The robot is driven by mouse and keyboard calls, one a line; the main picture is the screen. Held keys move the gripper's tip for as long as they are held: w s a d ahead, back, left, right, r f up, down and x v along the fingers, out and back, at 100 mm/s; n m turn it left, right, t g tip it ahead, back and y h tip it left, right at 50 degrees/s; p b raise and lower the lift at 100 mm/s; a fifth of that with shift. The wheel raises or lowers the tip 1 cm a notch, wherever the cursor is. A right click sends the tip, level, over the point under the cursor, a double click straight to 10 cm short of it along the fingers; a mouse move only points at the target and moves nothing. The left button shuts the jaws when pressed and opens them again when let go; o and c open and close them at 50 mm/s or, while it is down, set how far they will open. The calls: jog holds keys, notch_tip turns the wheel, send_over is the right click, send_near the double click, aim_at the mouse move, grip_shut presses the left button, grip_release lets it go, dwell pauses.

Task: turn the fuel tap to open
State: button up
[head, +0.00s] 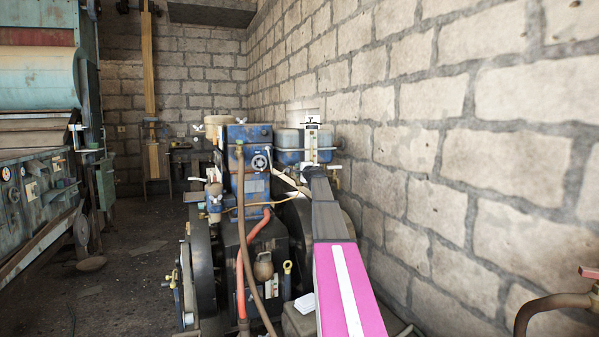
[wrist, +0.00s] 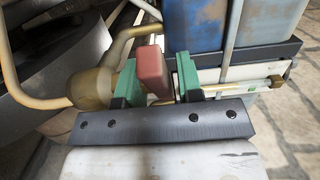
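The fuel tap (wrist: 93,88) has a rounded brass body with a bent pipe, at the left of the wrist view. Its red block-shaped handle (wrist: 152,66) stands between the two green finger pads of my gripper (wrist: 158,80). The pads are drawn in close on both sides of the handle, with hardly any gap visible. In the head view my gripper is at the blue tank (head: 289,140) behind the engine, and the tap's red handle cannot be made out there.
The blue tank (wrist: 195,22) is held by a grey strap just beyond the fingers. A thin brass pipe (wrist: 245,86) runs to the right. The engine (head: 248,180) stands beside a stone wall (head: 450,130). Another red-handled valve (head: 588,273) is at the lower right.

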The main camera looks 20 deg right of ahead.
grip_shut()
jog(key=shift+n+y, duration=0.3)
jog(key=shift+y, duration=0.2)
jog(key=n+y, duration=0.1)
jog(key=y, duration=0.1)
jog(key=n+g+y, duration=0.1)
jog(key=shift+w+d+n+y, duration=0.15)
jog(key=shift+n+y, duration=0.15)
jog(key=shift+y, duration=0.1)
jog(key=n+g+y, duration=0.3)
jog(key=y, duration=0.1)
jog(key=shift+n+y, duration=0.3)
jog(key=shift+y, duration=0.1)
jog(key=n+g+y, duration=0.4)
jog(key=g, duration=0.1)
jog(key=shift+n+g+y, duration=0.5)
jog(key=shift+n+g, duration=0.3)
jog(key=shift+g, duration=0.4)
